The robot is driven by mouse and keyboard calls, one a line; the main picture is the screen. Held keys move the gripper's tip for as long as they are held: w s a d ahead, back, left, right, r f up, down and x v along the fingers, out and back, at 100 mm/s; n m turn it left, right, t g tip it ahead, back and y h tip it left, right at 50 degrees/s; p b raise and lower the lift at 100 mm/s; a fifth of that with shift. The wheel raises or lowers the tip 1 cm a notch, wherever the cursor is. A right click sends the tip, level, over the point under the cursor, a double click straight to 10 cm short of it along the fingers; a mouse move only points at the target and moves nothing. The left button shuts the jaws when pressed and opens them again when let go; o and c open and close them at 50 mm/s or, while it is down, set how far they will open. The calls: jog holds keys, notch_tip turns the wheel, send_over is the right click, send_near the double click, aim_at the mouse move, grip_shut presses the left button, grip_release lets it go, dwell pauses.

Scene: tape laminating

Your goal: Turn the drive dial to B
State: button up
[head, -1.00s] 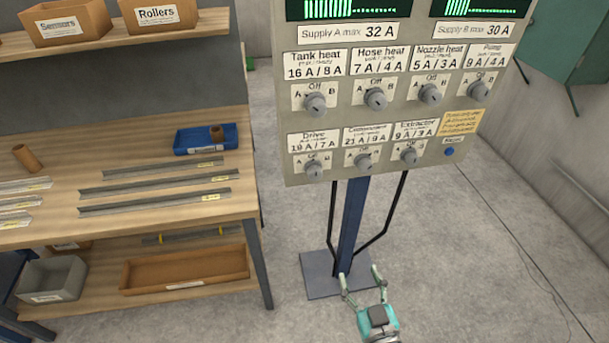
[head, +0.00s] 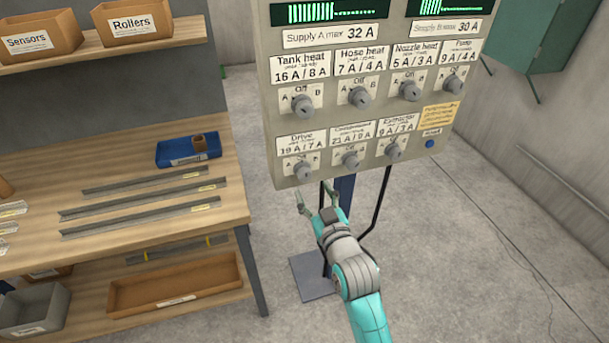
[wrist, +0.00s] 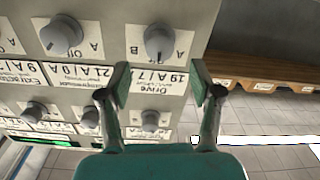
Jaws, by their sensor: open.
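The drive dial (head: 303,171) is a grey knob in the bottom row of the panel, at the left, under the label Drive 19 A / 7 A. In the wrist view, which shows the panel upside down, the drive dial (wrist: 159,40) has A to its right and B to its left. My gripper (head: 313,194) is just below the dial in the head view. In the wrist view my gripper (wrist: 159,80) has its fingers spread apart, lined up left and right of the dial, empty and apart from it.
The compressor dial (head: 351,159) is close beside the drive dial, and the extractor dial (head: 393,152) is farther right. The panel (head: 282,130) stands on a blue post (head: 345,190). A wooden workbench (head: 140,215) with metal strips stands at the left.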

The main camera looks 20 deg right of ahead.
aim_at(306, 177)
jog(key=shift+w, duration=3.55)
jog(key=c, duration=1.1)
